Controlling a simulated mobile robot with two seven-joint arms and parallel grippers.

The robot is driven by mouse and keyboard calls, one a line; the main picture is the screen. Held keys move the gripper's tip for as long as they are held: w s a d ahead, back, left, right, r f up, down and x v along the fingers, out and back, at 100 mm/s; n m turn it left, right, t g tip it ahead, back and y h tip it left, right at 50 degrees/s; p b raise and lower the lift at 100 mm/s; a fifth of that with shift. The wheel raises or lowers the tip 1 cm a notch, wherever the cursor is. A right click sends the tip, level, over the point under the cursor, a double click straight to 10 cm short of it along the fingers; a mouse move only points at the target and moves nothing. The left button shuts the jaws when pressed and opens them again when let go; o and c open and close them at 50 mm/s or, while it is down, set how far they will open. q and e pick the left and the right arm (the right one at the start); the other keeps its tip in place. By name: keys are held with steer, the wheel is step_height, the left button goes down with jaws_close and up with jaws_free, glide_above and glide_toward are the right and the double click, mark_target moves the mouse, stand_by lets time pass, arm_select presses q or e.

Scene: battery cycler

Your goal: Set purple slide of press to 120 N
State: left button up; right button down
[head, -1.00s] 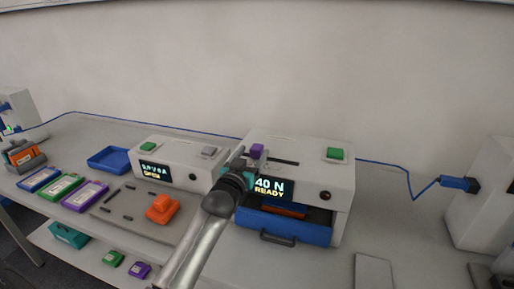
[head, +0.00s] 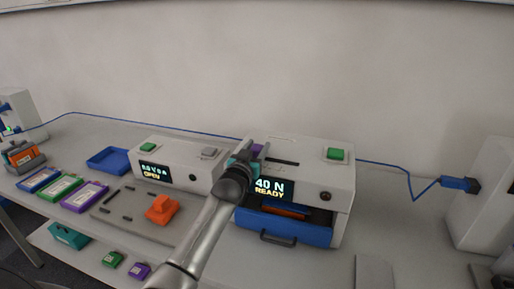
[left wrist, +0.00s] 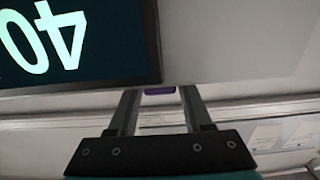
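The press (head: 300,150) is a white box with a display (head: 272,188) reading 40 N READY. The wrist view also shows the "40" upside down on the display (left wrist: 120,45). The purple slide (head: 257,149) is on top of the press, partly hidden by my left gripper (head: 256,153). In the left wrist view a strip of the purple slide (left wrist: 159,91) shows between the fingertips of my left gripper (left wrist: 160,93). The fingers are apart, one on each side of the slide; I cannot tell whether they touch it. My right gripper is not in view.
A green button (head: 338,153) is on the press top, and a blue drawer (head: 285,228) stands open at its front. A second white device (head: 180,160) reading OPEN is to the left. An orange object (head: 161,209) sits on a grey plate in front.

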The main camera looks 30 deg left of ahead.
arm_select(q)
jaws_close()
stand_by(1.0)
